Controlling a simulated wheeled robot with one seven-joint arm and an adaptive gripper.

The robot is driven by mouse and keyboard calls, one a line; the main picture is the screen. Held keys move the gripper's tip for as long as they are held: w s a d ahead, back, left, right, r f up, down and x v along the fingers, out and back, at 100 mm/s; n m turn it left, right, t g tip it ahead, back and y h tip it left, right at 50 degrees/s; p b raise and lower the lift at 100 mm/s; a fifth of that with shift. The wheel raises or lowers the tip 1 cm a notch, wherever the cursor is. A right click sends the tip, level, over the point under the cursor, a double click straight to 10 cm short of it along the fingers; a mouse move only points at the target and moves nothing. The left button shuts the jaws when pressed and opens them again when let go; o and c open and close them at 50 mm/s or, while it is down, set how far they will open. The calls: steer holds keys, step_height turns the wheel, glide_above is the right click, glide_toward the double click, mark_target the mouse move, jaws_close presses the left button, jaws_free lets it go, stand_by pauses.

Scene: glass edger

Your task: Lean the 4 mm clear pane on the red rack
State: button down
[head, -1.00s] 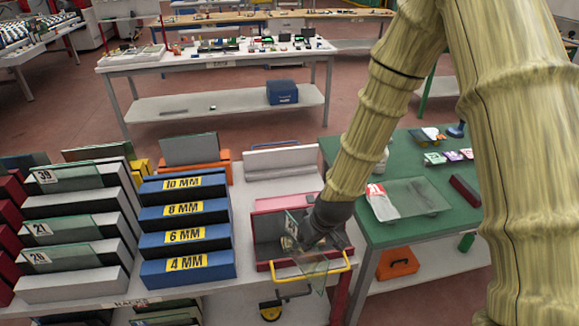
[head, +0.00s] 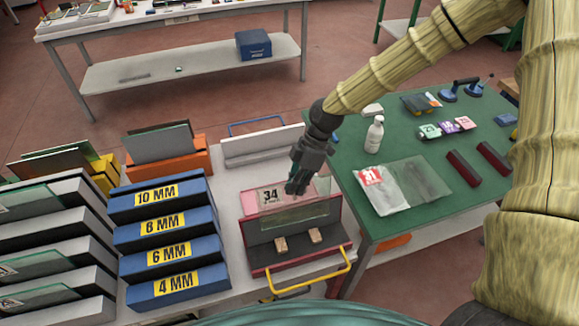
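The red rack (head: 256,268) stands on the grey-white bench, with a grey back and two small wooden blocks (head: 281,244) on its ledge. A see-through pane with a "34" label (head: 270,197) is at the rack, upright and tilted back against it. Its lower part shows greenish above the blocks; whether it touches them is unclear. The pane's thickness cannot be read. My gripper (head: 297,188) points down at the pane's upper right edge, overlapping it in the picture. Its fingers look close together, but whether they grip the glass is hard to see.
Blue racks marked 10, 8, 6 and 4 MM (head: 178,285) stand left of the red rack. A yellow handle (head: 310,278) crosses its front. A green table (head: 390,220) at right holds a bottle (head: 374,135) and a bagged pane (head: 388,188).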

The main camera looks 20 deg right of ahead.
mark_target(296, 201)
steer(key=shift+w+d+r, duration=0.1)
steer(key=shift+w+r, duration=0.1)
steer(key=shift+r, duration=0.05)
steer(key=shift+w+r+p, duration=0.1)
steer(key=shift+p, duration=0.2)
steer(key=shift+f+b, duration=2.25)
steer(key=shift+f, duration=1.95)
steer(key=shift+f, duration=0.35)
steer(key=c, duration=1.6)
jaws_free()
steer(key=shift+o, duration=0.2)
